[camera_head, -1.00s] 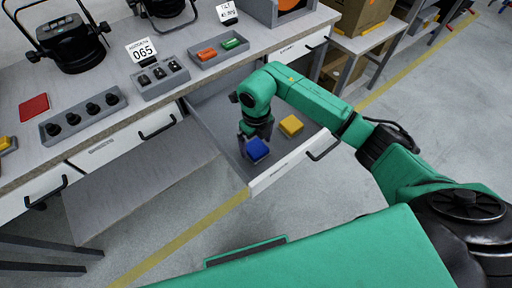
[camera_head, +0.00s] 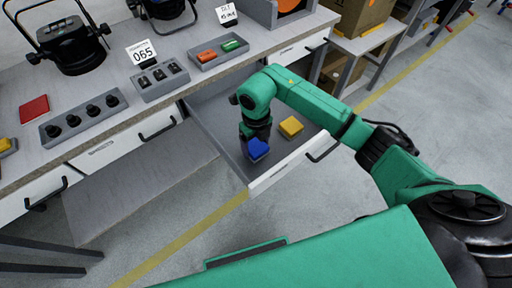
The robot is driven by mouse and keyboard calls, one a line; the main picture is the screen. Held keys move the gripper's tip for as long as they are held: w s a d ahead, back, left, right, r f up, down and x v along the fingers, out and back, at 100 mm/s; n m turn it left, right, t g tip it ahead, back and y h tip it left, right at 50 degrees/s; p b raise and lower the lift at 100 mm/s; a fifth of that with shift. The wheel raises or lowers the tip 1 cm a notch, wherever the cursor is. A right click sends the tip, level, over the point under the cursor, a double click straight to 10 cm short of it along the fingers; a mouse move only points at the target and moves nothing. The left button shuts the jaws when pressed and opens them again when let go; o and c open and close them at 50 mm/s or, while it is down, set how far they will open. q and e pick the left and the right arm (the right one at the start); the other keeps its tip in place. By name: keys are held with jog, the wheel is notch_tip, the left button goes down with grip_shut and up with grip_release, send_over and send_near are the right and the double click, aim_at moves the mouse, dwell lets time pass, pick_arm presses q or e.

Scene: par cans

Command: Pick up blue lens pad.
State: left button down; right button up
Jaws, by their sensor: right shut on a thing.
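The blue lens pad (camera_head: 258,149) is in the open drawer (camera_head: 228,118), near its front left corner. My right gripper (camera_head: 255,138) points down into the drawer and is shut on the blue lens pad. The fingertips are partly hidden behind the pad and the wrist. I cannot tell whether the pad is clear of the drawer floor. A yellow pad (camera_head: 291,126) lies in the same drawer, to the right of the gripper. My left gripper is out of view.
The bench above holds a red pad (camera_head: 34,109), a grey tray of black knobs (camera_head: 84,118), a tray with orange and green pieces (camera_head: 219,53), and black lamps (camera_head: 70,45). The drawer front (camera_head: 290,163) stands out over clear floor.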

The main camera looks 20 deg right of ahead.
aim_at(256, 146)
notch_tip(256, 146, up, 18)
jog(key=shift+p, duration=0.3)
jog(key=o, duration=0.8)
jog(key=c, duration=0.6)
jog(key=shift+s, duration=0.1)
